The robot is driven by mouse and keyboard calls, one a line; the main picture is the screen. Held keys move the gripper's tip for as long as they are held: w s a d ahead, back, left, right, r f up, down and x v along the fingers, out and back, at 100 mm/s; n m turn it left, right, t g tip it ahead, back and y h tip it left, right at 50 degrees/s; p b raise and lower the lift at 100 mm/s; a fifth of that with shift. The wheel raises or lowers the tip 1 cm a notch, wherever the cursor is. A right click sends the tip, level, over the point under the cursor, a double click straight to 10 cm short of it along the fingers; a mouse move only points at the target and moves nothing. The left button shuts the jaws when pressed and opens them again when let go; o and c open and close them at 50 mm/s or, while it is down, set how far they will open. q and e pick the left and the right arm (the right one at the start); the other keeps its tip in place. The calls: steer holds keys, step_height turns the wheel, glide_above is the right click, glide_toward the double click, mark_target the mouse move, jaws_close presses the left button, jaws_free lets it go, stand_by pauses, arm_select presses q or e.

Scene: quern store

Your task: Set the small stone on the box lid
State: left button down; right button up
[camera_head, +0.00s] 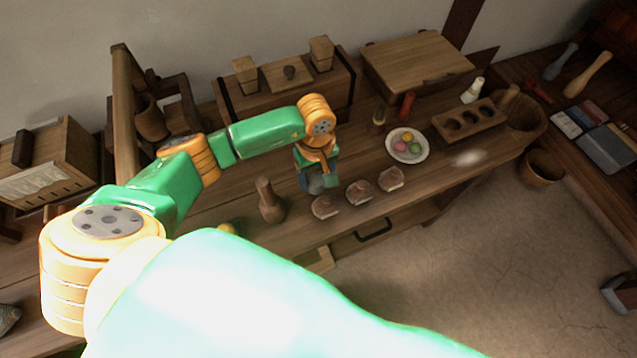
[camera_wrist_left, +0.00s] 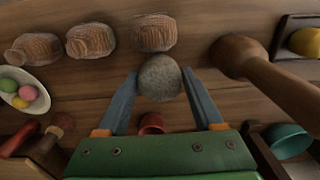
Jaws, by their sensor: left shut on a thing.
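My left gripper (camera_head: 316,182) is over the front part of the wooden bench, its fingers shut on a small grey rounded stone (camera_head: 315,186). In the left wrist view the stone (camera_wrist_left: 159,77) sits between the tips of the two blue-grey fingers (camera_wrist_left: 161,82). Whether the stone touches the bench is unclear. A wooden box with a flat, bare lid (camera_head: 415,58) stands at the back of the bench, up and right of the gripper. My right gripper is not in view.
Three brown lumps (camera_head: 358,191) lie just right of the gripper, and a wooden pestle (camera_head: 268,200) stands left. A plate of coloured balls (camera_head: 407,146), a red item (camera_head: 407,105) and a holed block (camera_head: 468,123) are farther right. A long knobbed box (camera_head: 285,85) is behind.

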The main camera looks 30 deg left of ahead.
mark_target(319, 184)
arm_select(q)
steer(key=shift+w+d+f+b, duration=0.1)
steer(key=shift+w+f+b, duration=0.4)
steer(key=shift+f, duration=0.2)
steer(key=shift+w+f+b, duration=0.1)
steer(key=shift+f+b, duration=1.1)
steer(key=shift+f, duration=0.4)
steer(key=shift+c, duration=0.2)
jaws_free()
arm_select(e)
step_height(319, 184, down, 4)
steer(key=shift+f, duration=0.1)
